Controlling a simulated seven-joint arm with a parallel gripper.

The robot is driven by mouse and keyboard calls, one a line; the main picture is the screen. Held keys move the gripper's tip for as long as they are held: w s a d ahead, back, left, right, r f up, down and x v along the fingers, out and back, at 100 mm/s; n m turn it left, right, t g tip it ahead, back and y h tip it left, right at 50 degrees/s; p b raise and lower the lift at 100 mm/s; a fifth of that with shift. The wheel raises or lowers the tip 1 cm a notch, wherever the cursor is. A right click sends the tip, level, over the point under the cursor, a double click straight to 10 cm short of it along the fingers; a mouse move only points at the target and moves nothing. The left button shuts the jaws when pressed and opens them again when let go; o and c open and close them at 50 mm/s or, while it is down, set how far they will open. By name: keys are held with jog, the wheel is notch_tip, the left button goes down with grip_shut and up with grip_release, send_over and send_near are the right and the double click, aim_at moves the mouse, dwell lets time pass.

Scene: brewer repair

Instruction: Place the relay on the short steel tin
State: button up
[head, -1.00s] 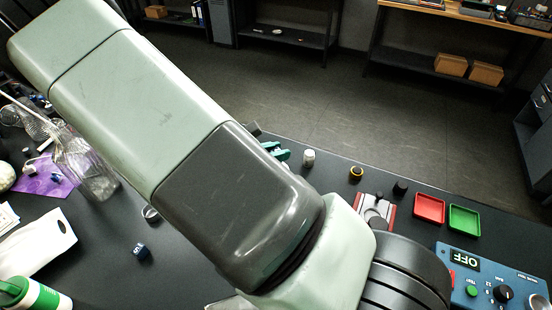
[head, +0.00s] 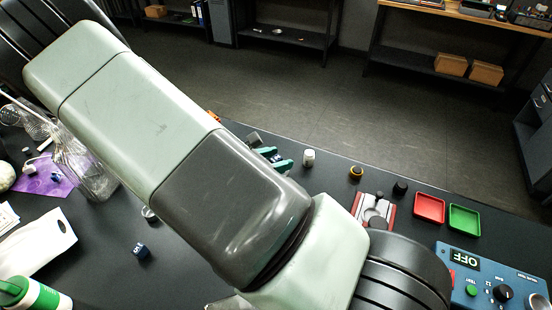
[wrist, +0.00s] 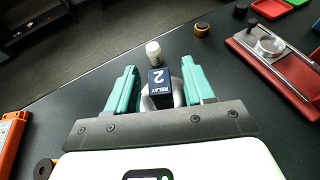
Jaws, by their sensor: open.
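A dark blue relay (wrist: 158,83) marked "RELAY 2" shows between my fingers in the wrist view. A round, shiny steel tin (wrist: 178,93) shows directly beneath and around it; the relay appears to sit on it. My gripper (wrist: 160,84) is open, with a green finger apart on each side of the relay. In the head view, my gripper (head: 278,160) is partly hidden behind my arm, and the tin cannot be made out there. Another dark blue block (head: 140,251) with white marking lies on the table at the lower left.
A white cylinder (wrist: 153,53) and a yellow-black ring (wrist: 202,29) stand beyond the gripper. A red fixture (head: 375,209), red tray (head: 429,208), green tray (head: 464,220) and blue tester (head: 490,277) are at the right. An orange object (wrist: 12,140) lies left.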

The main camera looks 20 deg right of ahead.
jog(key=shift+r, duration=0.1)
jog(key=shift+s+a+r, duration=0.1)
jog(key=shift+a+r, duration=0.05)
jog(key=shift+a, duration=0.15)
jog(key=v, duration=1.1)
jog(key=s+d+r+m+y, duration=0.2)
jog(key=s+r+m+y, duration=0.4)
jog(key=r+m, duration=0.5)
jog(key=s+d+r+m+y, duration=0.2)
jog(key=s+r+m+y, duration=0.4)
jog(key=s+r+m, duration=0.4)
notch_tip(320, 180, up, 6)
jog(key=shift+d+r+m+t+y, duration=0.1)
jog(key=shift+d+m+t+y, duration=0.15)
jog(key=shift+m, duration=0.25)
